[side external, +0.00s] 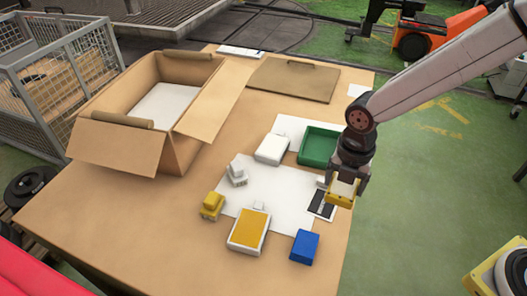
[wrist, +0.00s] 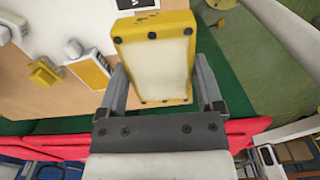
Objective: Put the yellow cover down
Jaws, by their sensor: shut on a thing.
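My gripper (side external: 346,182) is shut on the yellow cover (side external: 341,194) and holds it raised above the right edge of the table. In the wrist view the yellow cover (wrist: 154,58) sits between the two fingers of my gripper (wrist: 160,75). Its pale inner face, yellow rim and several dark dots face the camera. A white box with a yellow-orange top (side external: 248,231) lies on the table, left of and apart from the held cover; it also shows in the wrist view (wrist: 89,71).
On the table (side external: 150,245) are a small yellow block (side external: 211,206), a blue box (side external: 304,247), a green tray (side external: 321,146), a white box (side external: 272,149) and a black-and-white card (side external: 322,205). An open cardboard box (side external: 112,149) stands at the left. The front left tabletop is bare.

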